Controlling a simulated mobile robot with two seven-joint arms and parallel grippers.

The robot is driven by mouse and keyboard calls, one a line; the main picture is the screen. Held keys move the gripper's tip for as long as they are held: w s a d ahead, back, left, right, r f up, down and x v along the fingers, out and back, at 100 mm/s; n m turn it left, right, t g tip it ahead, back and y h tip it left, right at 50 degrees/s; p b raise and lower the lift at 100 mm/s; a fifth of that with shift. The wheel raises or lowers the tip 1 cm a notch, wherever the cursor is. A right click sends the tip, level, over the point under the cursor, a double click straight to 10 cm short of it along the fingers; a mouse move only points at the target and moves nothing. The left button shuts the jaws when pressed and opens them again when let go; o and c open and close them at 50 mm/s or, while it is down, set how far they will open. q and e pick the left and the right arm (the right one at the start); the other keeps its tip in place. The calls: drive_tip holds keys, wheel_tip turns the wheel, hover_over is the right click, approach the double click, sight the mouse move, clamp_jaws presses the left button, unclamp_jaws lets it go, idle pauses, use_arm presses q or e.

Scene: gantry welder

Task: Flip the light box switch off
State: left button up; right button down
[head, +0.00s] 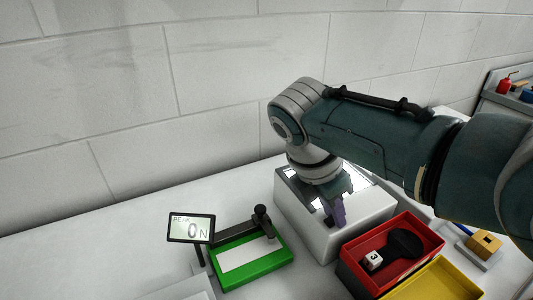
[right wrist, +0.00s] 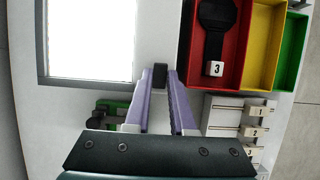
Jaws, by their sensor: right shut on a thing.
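The white light box (head: 305,222) stands on the bench, and its top panel is lit bright white in the right wrist view (right wrist: 88,38). The switch (right wrist: 159,75) is a small dark block on the box beside the panel. My right gripper (right wrist: 160,78) has its purple fingertips on both sides of the switch and is shut on it. In the head view the right gripper (head: 335,214) comes down at the box's front edge, and the switch is hidden there. My left gripper is in neither view.
Right of the box is a red tray (head: 345,271) with a black paddle (head: 405,243) and a cube marked 3 (head: 373,260). A yellow tray (head: 440,280) adjoins it. Left are a green-framed fixture (head: 282,257) with a dark lever and a display (head: 191,228) reading 0 N. A wall stands behind.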

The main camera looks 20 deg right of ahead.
drive_tip(key=shift+d+r+y+p, duration=0.3)
drive_tip(key=shift+d+y+p, duration=0.1)
drive_tip(key=shift+y+p, duration=0.65)
drive_tip(key=shift+d+f+y, duration=0.1)
drive_tip(key=shift+d+y, duration=0.05)
drive_tip(key=shift+y, duration=0.2)
drive_tip(key=shift+d+f+y, duration=0.2)
drive_tip(key=shift+f+y, duration=0.05)
drive_tip(key=shift+y, duration=0.65)
drive_tip(key=shift+y+b, duration=0.3)
drive_tip(key=shift+r, duration=0.1)
drive_tip(key=c, duration=0.8)
unclamp_jaws()
drive_tip(key=shift+o, duration=0.2)
